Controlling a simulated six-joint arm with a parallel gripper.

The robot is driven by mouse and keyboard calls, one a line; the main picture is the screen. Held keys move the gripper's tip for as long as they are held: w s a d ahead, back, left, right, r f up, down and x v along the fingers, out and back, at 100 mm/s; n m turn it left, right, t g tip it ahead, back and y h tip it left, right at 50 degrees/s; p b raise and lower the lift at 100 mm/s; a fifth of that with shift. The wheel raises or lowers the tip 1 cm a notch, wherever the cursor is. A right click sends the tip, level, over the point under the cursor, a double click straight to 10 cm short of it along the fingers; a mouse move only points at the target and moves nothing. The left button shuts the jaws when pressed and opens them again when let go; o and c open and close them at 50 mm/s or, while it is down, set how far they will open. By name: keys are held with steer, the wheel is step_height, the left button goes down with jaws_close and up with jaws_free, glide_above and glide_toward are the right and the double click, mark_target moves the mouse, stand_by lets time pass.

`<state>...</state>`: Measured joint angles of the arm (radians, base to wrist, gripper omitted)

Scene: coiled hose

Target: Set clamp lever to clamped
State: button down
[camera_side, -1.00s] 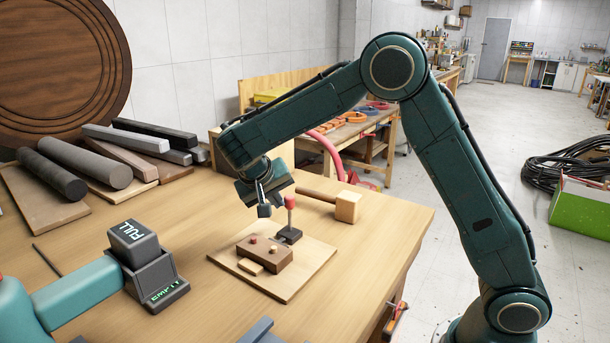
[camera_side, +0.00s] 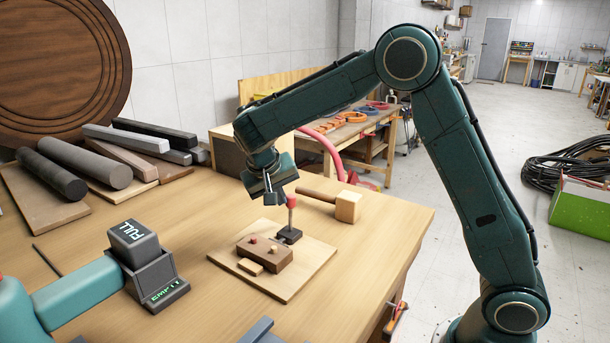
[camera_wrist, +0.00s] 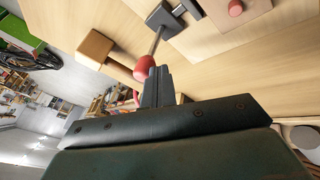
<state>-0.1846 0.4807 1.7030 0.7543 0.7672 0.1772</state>
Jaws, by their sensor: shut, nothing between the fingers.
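The clamp lever has a red knob (camera_side: 291,201) on a thin rod above a dark base (camera_side: 290,236). It stands about upright on the light wooden board (camera_side: 311,270). In the wrist view the red knob (camera_wrist: 145,66) is close to my fingertips, and the dark base (camera_wrist: 164,16) is at the top. My gripper (camera_side: 270,198) is shut and empty, just left of the knob at about its height. In the wrist view the shut fingers (camera_wrist: 158,86) are beside the knob; I cannot tell whether they touch it.
A brown block (camera_side: 265,252) with pegs sits on the board in front of the lever. A wooden mallet (camera_side: 346,206) lies behind and to the right. A grey box (camera_side: 157,276) marked FULL stands at the left. Bare table lies between the box and the board.

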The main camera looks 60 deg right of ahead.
steer(key=shift+d+r+y, duration=0.15)
steer(key=shift+d+y, duration=0.95)
steer(key=shift+d, duration=0.1)
steer(key=shift+d+f+m+y, duration=0.1)
steer(key=shift+d+f+y, duration=0.65)
steer(key=shift+d+y, duration=0.6)
steer(key=shift+d+f+m+y, duration=0.1)
steer(key=shift+d+f+y, duration=0.7)
steer(key=shift+d, duration=0.85)
steer(key=shift+d+f+m+y, duration=0.1)
steer(key=shift+d+f+y, duration=0.55)
steer(key=shift+d+y, duration=0.75)
steer(key=shift+d+f, duration=0.1)
steer(key=shift+d, duration=0.05)
steer(key=shift+s, duration=0.1)
steer(key=a+v, duration=0.1)
steer(key=v, duration=1.3)
